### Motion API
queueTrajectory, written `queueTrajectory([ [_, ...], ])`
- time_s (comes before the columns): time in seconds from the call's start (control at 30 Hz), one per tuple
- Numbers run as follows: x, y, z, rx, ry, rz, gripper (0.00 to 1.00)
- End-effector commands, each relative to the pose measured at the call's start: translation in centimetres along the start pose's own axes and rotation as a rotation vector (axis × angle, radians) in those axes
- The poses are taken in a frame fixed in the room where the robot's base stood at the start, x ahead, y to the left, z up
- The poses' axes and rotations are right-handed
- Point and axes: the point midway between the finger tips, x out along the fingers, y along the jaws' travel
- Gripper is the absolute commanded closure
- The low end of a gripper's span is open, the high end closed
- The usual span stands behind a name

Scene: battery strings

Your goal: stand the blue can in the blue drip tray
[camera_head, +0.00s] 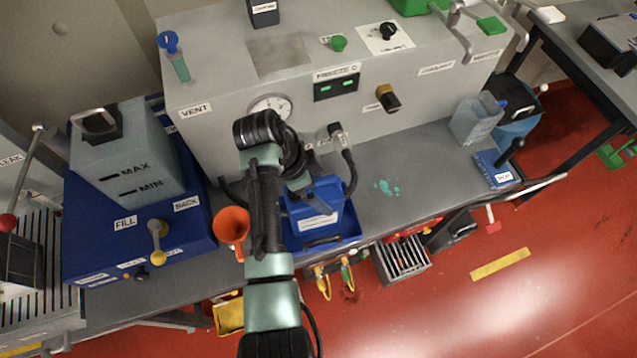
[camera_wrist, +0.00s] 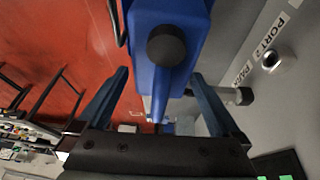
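The blue can (camera_head: 318,224), with a white label, stands at the front of the bench below the machine. It appears upright within the low-walled blue drip tray (camera_head: 350,239), whose front rim shows; its base is hidden. My gripper (camera_head: 318,190) is over the top of the can. In the wrist view, the blue can (camera_wrist: 190,25) fills the upper middle, with a round black cap towards me. My gripper's two fingers (camera_wrist: 160,105) are spread on either side of its blue handle (camera_wrist: 165,82), with gaps on both sides.
An orange funnel (camera_head: 231,226) is left of the can. A grey machine with a gauge (camera_head: 270,106) and a black hose (camera_head: 347,160) stands behind. A green spill (camera_head: 386,187) lies on clear bench to the right. A clear jug (camera_head: 474,120) stands further right.

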Motion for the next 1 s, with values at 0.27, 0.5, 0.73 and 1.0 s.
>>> queueTrajectory([
  [0.27,-3.8,-0.3,0.0,0.002,0.002,-0.012,0.00],
  [0.5,-10.1,-0.2,-0.2,0.001,0.002,-0.014,0.00],
  [0.73,-13.0,-0.1,-0.2,0.002,0.002,-0.011,0.00],
  [1.0,-13.4,-0.1,-0.1,0.004,0.004,-0.010,0.00],
])
